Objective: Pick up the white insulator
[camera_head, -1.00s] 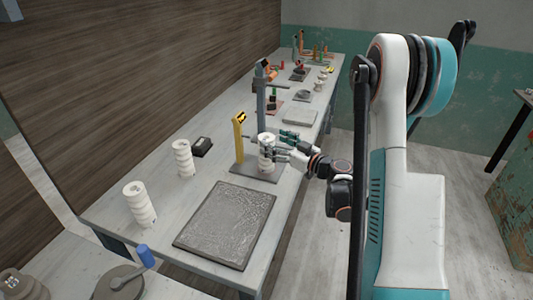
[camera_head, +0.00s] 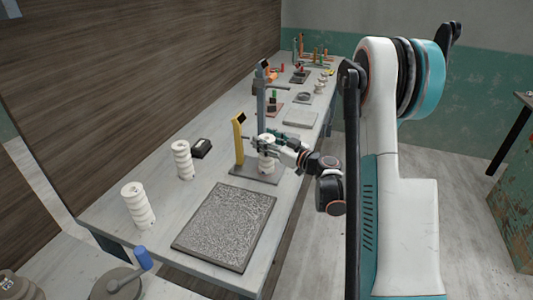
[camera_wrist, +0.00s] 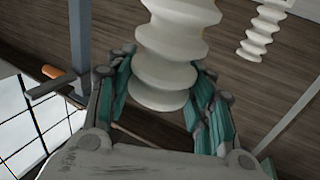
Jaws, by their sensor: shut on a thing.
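In the wrist view the insulator (camera_wrist: 168,62) fills the top middle, between the green-padded fingers. My gripper (camera_head: 268,144) reaches in from the right and is shut around the insulator's upper part; in the wrist view its fingers (camera_wrist: 160,95) lie on both sides of it. The fingers hide part of the insulator in the head view. I cannot tell whether its foot is clear of the stand's base plate (camera_head: 243,174).
Two other white insulators (camera_head: 182,160) (camera_head: 138,205) stand on the bench to the left. A black box (camera_head: 201,149) is behind them. A textured grey slab (camera_head: 225,226) lies in front of the stand. The stand's yellow post (camera_head: 239,138) and grey upright (camera_head: 261,100) are close to my gripper.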

